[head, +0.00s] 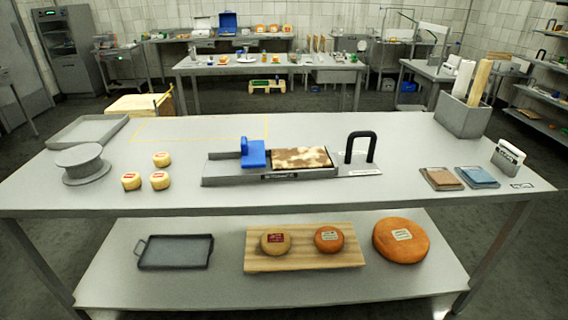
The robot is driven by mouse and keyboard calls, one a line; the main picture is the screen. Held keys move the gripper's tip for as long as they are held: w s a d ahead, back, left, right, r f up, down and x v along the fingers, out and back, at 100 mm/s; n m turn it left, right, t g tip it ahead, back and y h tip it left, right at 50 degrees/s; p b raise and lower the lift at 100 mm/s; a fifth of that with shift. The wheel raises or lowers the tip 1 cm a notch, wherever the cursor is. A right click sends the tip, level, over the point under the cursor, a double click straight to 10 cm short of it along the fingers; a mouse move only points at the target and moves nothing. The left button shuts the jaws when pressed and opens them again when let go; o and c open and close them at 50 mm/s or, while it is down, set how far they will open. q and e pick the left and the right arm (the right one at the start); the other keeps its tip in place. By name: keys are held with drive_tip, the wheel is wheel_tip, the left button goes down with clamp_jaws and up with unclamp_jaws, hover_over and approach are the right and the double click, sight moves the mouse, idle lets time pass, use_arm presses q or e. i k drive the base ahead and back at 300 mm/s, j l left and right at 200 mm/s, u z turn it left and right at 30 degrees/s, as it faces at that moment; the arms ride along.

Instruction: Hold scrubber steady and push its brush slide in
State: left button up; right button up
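The scrubber (270,178) stands in the middle of the long metal table. It is a low grey tray-like base with a small label on its front. A blue block (253,153), which looks like the brush slide, sits at its left part, with a grey bar reaching left from it. A brown and cream mottled slab (301,157) lies on the base to the right of the blue block. A black arched handle (360,147) stands upright at the right end. Neither of my grippers is in view, and nothing touches the scrubber.
Several small cheeses (131,181) and a grey round stand (83,163) are left of the scrubber; an empty tray (88,131) lies behind. Two cloth pads (477,177) and a grey bin (463,117) are on the right. The lower shelf (200,291) holds larger cheeses. The table's front strip is clear.

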sight(253, 154)
drive_tip(key=i+l, duration=0.2)
drive_tip(key=i, duration=0.3)
drive_tip(key=i+l, duration=0.2)
drive_tip(key=i, duration=0.3)
drive_tip(key=i+l, duration=0.25)
drive_tip(key=i, duration=0.25)
